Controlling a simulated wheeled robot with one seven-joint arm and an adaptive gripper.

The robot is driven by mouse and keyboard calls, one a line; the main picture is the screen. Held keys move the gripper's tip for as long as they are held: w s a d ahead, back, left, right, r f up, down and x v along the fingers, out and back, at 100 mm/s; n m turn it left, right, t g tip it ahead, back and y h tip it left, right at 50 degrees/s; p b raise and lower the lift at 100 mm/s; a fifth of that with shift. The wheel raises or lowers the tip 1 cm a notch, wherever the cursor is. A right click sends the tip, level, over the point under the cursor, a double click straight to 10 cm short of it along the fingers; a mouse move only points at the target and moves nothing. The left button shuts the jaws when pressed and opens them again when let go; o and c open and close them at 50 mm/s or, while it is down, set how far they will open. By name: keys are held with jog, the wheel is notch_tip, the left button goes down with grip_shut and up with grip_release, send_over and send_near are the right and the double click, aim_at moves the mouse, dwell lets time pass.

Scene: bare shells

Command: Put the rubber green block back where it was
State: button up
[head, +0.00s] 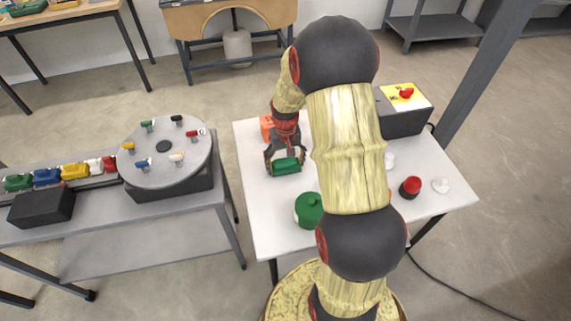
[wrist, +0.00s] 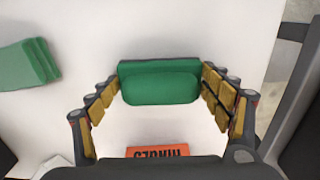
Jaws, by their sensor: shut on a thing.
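The green block (head: 287,165) is between the fingers of my gripper (head: 285,159), over the back left part of the white table (head: 262,222). In the wrist view the green block (wrist: 160,84) spans the gap between the fingertips of my gripper (wrist: 160,78), which is shut on it. I cannot tell whether the block touches the tabletop. A green pot with a knob (head: 308,211) stands nearer the front edge. Another green shape (wrist: 27,64) shows at the left of the wrist view.
An orange block (head: 266,128) with dark lettering is behind my gripper; it also shows in the wrist view (wrist: 158,152). A grey turntable (head: 165,165) stands left.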

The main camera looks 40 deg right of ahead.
aim_at(285, 161)
jog(key=o, duration=1.1)
jog(key=shift+f, duration=0.1)
notch_tip(285, 161, up, 13)
jog(key=p, duration=0.4)
jog(key=s+a+r+n+t, duration=0.1)
jog(key=s+a+r, duration=0.2)
jog(key=a+r, duration=0.35)
jog(key=s+a+r+n+t, duration=0.1)
jog(key=s+a+r+t, duration=0.1)
jog(key=a+r, duration=0.45)
jog(key=s+a+r+n+t, duration=0.2)
jog(key=s+a+r+n, duration=0.1)
jog(key=s+a+r, duration=0.4)
jog(key=s+a, duration=0.3)
jog(key=s, duration=0.3)
jog(key=shift+r+t, duration=0.2)
jog(key=shift+t, duration=0.1)
